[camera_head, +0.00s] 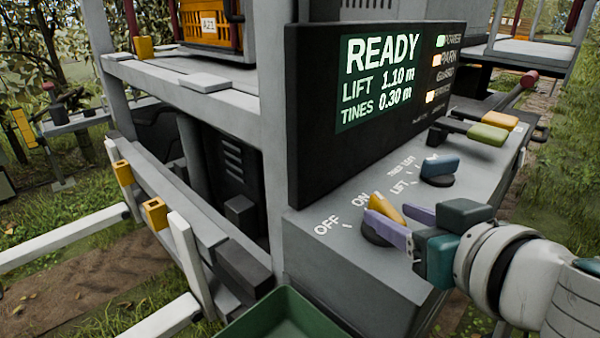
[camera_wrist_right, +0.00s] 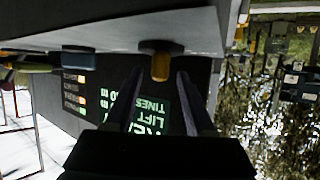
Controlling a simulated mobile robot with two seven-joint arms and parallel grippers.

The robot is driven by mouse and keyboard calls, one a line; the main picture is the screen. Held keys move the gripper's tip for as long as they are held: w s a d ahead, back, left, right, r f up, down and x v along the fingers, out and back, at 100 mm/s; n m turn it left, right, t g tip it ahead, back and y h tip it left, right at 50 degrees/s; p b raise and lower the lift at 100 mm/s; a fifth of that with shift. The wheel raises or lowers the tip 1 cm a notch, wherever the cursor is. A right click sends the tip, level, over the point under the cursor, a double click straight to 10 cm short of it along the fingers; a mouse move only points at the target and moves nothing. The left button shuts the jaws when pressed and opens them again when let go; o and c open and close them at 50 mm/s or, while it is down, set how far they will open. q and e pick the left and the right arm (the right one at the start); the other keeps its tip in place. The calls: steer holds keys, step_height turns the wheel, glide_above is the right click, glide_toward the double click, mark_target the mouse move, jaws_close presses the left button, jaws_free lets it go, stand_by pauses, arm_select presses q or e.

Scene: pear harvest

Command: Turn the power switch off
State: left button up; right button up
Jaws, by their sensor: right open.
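The power switch (camera_head: 385,207) is a yellow-orange knob on a dark round base on the grey console. Its handle points toward the printed ON mark, with OFF to the left. My right gripper (camera_head: 391,214) is open, with its purple fingers either side of the knob. In the right wrist view, the yellow knob (camera_wrist_right: 160,67) shows between the two finger tips (camera_wrist_right: 159,77); I cannot tell whether they touch it. My left gripper is not in view.
The display panel (camera_head: 380,75) reads READY, LIFT 1.10 m, TINES 0.30 m, with a green light by POWER. A blue knob (camera_head: 438,168) by LIFT and green and yellow levers (camera_head: 488,134) are close by. A green tray (camera_head: 270,318) stands below.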

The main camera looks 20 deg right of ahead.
steer(key=shift+x, duration=1.3)
steer(key=shift+c, duration=0.2)
jaws_close()
